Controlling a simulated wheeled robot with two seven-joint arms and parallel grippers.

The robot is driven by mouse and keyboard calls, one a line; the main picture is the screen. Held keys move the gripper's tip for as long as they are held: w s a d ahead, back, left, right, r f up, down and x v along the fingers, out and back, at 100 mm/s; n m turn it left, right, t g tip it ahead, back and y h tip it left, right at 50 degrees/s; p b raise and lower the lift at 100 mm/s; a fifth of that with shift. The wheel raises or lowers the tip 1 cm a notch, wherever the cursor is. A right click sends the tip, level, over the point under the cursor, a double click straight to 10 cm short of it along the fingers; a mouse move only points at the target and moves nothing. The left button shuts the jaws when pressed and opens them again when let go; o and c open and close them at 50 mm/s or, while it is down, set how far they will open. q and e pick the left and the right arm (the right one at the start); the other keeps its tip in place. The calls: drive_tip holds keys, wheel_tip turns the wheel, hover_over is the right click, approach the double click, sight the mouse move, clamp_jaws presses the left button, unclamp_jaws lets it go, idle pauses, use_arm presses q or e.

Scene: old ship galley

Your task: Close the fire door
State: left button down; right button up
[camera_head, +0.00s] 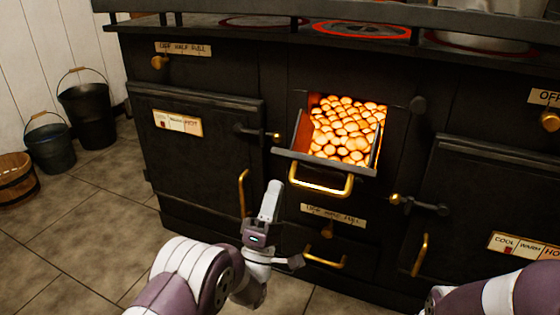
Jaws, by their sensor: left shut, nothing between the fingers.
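The fire door (325,174) is a dark flap in the middle of the black stove's front, with a brass handle (322,190) along its front. It stands open, tilted outward from the opening, and glowing coals (350,130) show behind it. My left gripper (273,190) is shut and empty, pointing upward just left of and below the brass handle, apart from it in the picture. How far it is from the handle in depth is hard to tell. My right arm shows at the lower right edge, but its gripper is out of view.
Closed oven doors flank the opening: the left one (200,150) and the right one (485,190), with brass handles. A lower drawer handle (325,262) sits below. Two dark buckets (88,112) and a wooden tub (16,180) stand left, beside clear tiled floor.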

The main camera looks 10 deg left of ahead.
sight(284, 157)
use_arm(q)
drive_tip(key=b+x, duration=0.1)
drive_tip(key=x, duration=0.2)
drive_tip(key=shift+w+d+r, duration=0.1)
drive_tip(key=shift+w+r, duration=0.15)
drive_tip(key=shift+w, duration=0.05)
drive_tip(key=shift+w+r, duration=0.25)
drive_tip(key=shift+r, duration=0.2)
drive_tip(key=shift+r, duration=0.1)
